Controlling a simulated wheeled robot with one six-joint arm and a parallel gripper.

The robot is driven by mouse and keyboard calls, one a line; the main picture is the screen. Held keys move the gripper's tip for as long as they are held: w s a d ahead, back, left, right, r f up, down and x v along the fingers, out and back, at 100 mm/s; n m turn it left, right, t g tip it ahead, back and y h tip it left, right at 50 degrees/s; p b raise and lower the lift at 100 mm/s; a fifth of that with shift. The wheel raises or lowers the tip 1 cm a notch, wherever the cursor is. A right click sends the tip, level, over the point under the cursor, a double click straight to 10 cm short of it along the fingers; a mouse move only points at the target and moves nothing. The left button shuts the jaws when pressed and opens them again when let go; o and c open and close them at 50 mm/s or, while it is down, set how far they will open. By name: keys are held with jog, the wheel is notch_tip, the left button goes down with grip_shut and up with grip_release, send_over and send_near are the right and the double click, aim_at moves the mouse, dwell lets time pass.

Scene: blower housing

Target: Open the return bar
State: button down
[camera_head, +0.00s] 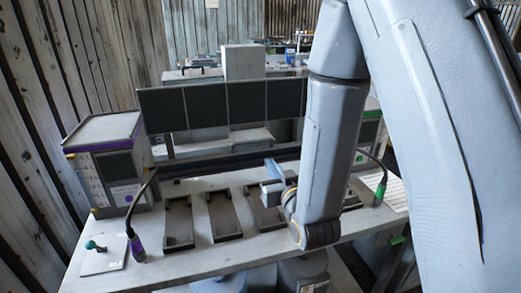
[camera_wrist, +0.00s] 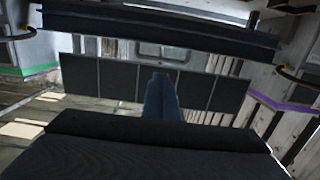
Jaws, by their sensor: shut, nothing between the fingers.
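A long dark bar (camera_head: 225,161), which looks like the return bar, runs across the back of the workbench, below a row of dark panels (camera_head: 206,105). My arm hides part of its right side. In the wrist view, which looks upside down, the long dark bar (camera_wrist: 150,27) crosses the top, and the panels (camera_wrist: 100,80) lie behind my fingers. My gripper (camera_head: 270,170) is over the bench, in front of the bar. Its blue fingers are closed together and empty, as the wrist view also shows (camera_wrist: 160,85). I see no contact with the bar.
Several dark trays (camera_head: 179,222) lie on the bench (camera_head: 150,258). A purple-trimmed box (camera_head: 108,150) stands at the left, near a cable with a purple end (camera_head: 137,246). A cable with a green end (camera_head: 380,190) is at the right. A green-knobbed lever (camera_head: 92,246) sits front left.

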aim_at(255, 142)
jog(key=shift+b+x, duration=1.1)
jog(key=shift+b, duration=1.7)
jog(key=shift+w+a+f+b, duration=0.1)
jog(key=shift+b, duration=0.2)
jog(key=p+x, duration=0.4)
jog(key=x, duration=0.7)
jog(key=shift+w, duration=0.25)
jog(key=shift+w+a+r+b, duration=0.2)
jog(key=shift+w+b, duration=0.15)
jog(key=shift+w, duration=0.15)
jog(key=shift+w+a+r+b, duration=0.1)
jog(key=shift+w+r+b, duration=0.1)
jog(key=shift+w+b, duration=0.25)
jog(key=shift+w+a+r+b, duration=0.15)
jog(key=shift+w+r+b, duration=0.1)
jog(key=shift+w, duration=0.3)
